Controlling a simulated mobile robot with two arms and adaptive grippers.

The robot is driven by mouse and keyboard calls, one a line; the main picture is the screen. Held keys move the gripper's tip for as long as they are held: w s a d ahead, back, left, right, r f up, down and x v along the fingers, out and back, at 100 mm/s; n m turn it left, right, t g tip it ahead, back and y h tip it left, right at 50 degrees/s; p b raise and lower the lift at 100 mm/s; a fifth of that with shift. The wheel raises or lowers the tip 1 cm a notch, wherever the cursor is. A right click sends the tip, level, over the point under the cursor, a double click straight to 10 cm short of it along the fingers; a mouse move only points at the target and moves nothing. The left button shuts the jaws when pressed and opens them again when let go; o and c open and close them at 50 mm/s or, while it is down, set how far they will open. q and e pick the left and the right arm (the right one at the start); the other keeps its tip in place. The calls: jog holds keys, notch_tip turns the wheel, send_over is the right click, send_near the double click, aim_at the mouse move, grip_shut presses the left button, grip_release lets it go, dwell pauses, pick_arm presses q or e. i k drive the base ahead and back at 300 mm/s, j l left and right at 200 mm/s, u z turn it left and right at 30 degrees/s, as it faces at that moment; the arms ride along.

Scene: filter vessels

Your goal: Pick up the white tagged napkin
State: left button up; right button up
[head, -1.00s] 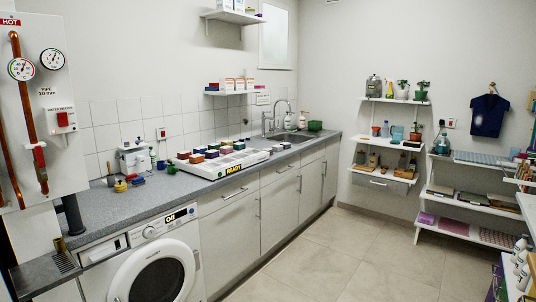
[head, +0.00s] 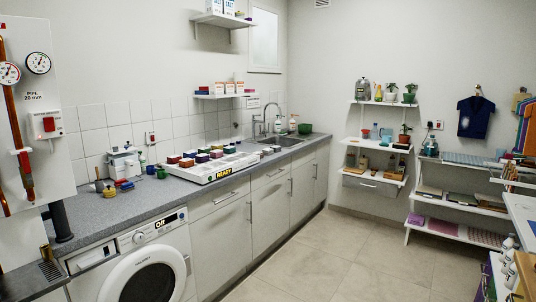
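I cannot make out a white tagged napkin in the head view. Folded flat cloths or mats lie on the low white shelves at the right: a teal one (head: 472,159) on top, and a purple one (head: 417,219) and a pinkish one (head: 486,238) at the bottom. They are too small to show any tag. Neither of my grippers is in view.
A grey counter (head: 95,222) runs along the left wall, with a white tray (head: 203,177) of coloured blocks, a sink (head: 281,140) and a washing machine (head: 150,280) below. Wall shelves (head: 378,139) hold plants and bottles. The tiled floor (head: 335,255) is clear in the middle.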

aim_at(267, 152)
jog(key=i+z, duration=0.4)
jog(key=i, duration=2.05)
jog(key=i+u, duration=0.15)
jog(key=i, duration=0.35)
jog(key=i+l+u, duration=0.15)
jog(key=i, duration=0.3)
jog(key=i+l+u, duration=0.15)
jog(key=i, duration=0.3)
jog(key=i+l+u, duration=0.15)
jog(key=i+l, duration=0.2)
jog(key=i, duration=0.15)
